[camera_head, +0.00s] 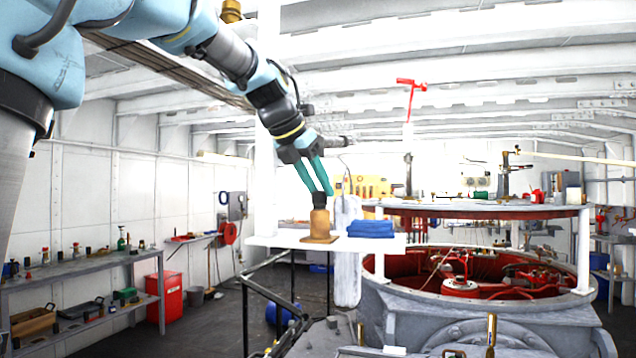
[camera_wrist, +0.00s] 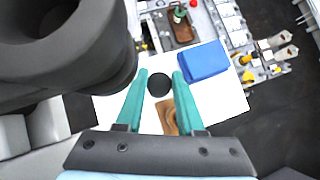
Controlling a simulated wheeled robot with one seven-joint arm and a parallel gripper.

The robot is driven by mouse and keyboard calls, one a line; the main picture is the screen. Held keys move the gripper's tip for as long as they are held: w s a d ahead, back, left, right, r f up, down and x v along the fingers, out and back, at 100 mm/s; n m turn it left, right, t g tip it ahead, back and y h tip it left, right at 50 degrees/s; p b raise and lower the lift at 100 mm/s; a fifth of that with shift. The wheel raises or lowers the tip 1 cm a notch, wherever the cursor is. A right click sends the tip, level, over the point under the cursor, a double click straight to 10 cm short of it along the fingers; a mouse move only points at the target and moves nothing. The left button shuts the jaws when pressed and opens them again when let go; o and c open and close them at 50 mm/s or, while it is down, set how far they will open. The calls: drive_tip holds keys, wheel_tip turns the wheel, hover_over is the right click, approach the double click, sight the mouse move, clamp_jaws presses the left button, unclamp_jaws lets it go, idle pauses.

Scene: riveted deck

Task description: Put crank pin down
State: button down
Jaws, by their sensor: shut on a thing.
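My gripper (camera_head: 323,192) reaches down from the upper left, its green fingers closed on the dark top of what I take to be the crank pin (camera_head: 320,221). The pin has a brass-coloured body below the dark top and is upright. In the wrist view its round black top (camera_wrist: 159,84) shows between the fingertips. A brown board (camera_wrist: 168,117) lies on the white shelf (camera_head: 270,241) under or right beside the pin. I cannot tell whether the pin touches it.
A large red-lined round machine (camera_head: 462,285) stands to the right, with a raised tabletop (camera_head: 480,208) bearing tools. A post (camera_head: 268,130) rises behind the arm. The white shelf has bare room at left.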

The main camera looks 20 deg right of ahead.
drive_tip(key=shift+f, duration=0.1)
drive_tip(key=c, duration=0.5)
unclamp_jaws()
drive_tip(key=shift+c, duration=0.2)
drive_tip(key=shift+a+r, duration=0.15)
drive_tip(key=shift+r, duration=0.1)
drive_tip(key=b+v, duration=0.3)
drive_tip(key=v, duration=0.8)
drive_tip(key=shift+a+r, duration=0.2)
drive_tip(key=shift+r, duration=0.1)
drive_tip(key=shift+s, duration=0.15)
